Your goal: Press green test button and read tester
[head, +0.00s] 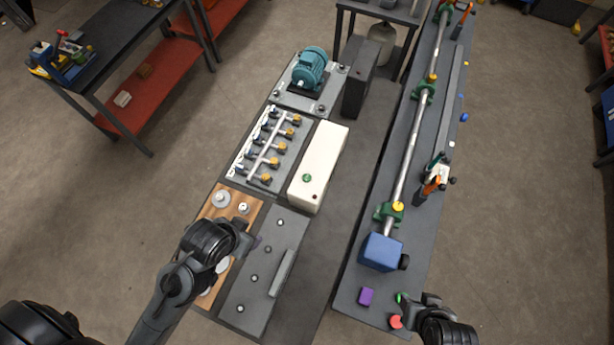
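A long cream-white box (329,152) lies on the middle bench, with a round green button (307,178) and a small dark red spot on its near end. A second small green spot (399,298) and a red round button (396,321) are at the near end of the right bench. I cannot tell which green one is the test button, and no readout is legible. My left gripper (248,241) is over the wooden board, left of and nearer than the white box. My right gripper (412,300) is close beside the second green spot; contact is unclear. Both grippers' finger gaps are too small to judge.
A teal motor (309,68) stands on a plate at the back, beside a tall dark box (360,78). A valve rack (268,148) adjoins the white box. A blue block (381,252), purple block (366,296) and long shaft (408,155) occupy the right bench.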

